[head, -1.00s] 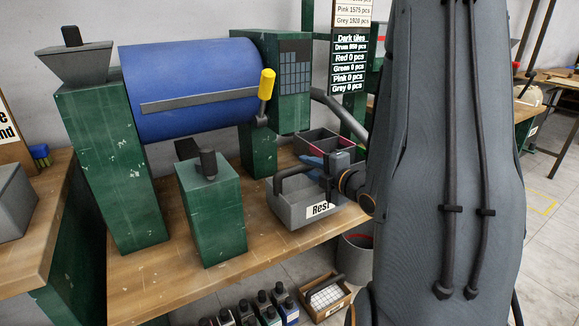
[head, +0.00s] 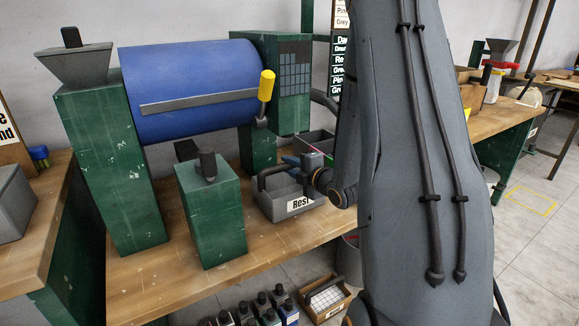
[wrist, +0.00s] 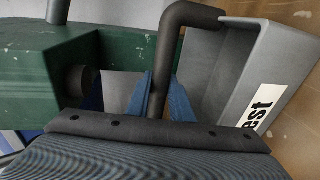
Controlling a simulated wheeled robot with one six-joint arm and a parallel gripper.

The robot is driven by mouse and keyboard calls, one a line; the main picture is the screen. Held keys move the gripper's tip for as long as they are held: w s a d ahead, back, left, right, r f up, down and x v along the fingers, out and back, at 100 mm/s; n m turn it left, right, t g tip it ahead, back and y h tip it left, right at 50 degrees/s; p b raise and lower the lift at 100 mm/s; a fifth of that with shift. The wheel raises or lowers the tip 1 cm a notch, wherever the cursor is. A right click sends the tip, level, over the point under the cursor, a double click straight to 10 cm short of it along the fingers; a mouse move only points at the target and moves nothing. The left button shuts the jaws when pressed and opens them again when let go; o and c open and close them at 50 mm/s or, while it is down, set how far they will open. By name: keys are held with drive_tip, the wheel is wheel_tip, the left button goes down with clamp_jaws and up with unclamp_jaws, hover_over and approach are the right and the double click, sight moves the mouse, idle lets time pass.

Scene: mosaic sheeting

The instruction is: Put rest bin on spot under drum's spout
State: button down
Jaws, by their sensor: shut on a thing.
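The rest bin (head: 275,205) is a grey open bin with a dark handle and a white "Rest" label, over the wooden bench right of the green post. My gripper (head: 303,163) is shut on its handle; the wrist view shows the blue fingers (wrist: 163,95) around the handle bar and the bin (wrist: 262,75) on the right. The drum (head: 195,88) is a blue cylinder between green supports. A dark spout-like piece (head: 187,150) shows below it, behind the green post. The spot under the spout is hidden. I cannot tell whether the bin touches the bench.
The green post (head: 212,210) with a dark knob stands close left of the bin. Another grey bin (head: 316,141) is behind it. The bench top (head: 150,275) is clear at front left. Bottles (head: 262,305) and a wooden crate (head: 340,293) stand below the front edge.

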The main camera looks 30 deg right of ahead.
drive_tip(key=c, duration=1.6)
unclamp_jaws()
drive_tip(key=shift+f, duration=0.1)
